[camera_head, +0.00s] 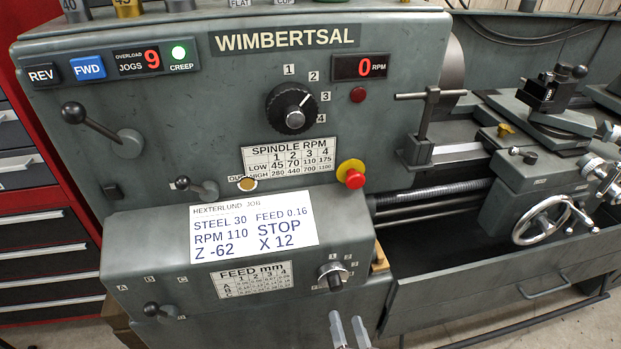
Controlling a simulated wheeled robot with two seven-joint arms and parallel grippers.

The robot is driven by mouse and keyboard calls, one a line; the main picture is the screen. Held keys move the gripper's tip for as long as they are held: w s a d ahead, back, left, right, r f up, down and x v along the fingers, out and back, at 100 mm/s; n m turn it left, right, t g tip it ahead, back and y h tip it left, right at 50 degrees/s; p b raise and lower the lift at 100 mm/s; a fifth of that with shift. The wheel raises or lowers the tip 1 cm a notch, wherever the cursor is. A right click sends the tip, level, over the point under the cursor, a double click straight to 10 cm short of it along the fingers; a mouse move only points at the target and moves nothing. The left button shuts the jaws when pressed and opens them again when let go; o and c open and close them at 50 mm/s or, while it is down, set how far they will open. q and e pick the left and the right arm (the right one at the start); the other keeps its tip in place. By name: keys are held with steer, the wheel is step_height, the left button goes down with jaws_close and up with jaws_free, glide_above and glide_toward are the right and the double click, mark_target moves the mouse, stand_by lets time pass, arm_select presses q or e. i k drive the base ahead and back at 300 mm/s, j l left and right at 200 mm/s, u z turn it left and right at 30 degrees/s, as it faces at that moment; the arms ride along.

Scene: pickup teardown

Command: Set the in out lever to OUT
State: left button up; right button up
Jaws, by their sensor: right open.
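The small in out lever (196,187) is on the lathe's grey headstock front, above the job card. Its dark knob points left, away from its round pivot on the right. The label OUT (236,178) is to the right of the lever, partly hidden by a brass-coloured round piece (247,184). Any IN label is too small to read. My right gripper (347,330) is at the bottom edge, with two pale fingers apart and nothing seen between them. It is well below and to the right of the lever. My left gripper is not in view.
A red emergency button (353,175) on a yellow base sticks out right of the lever. A longer lever (100,125) is above left. The white job card (253,227) is just below. A feed knob (332,275) is above my right gripper. A red tool cabinet (45,190) stands left.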

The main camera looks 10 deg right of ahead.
mark_target(208, 191)
steer(key=k+j, duration=0.35)
steer(key=j, duration=0.15)
steer(key=k+j, duration=0.35)
steer(key=j, duration=0.2)
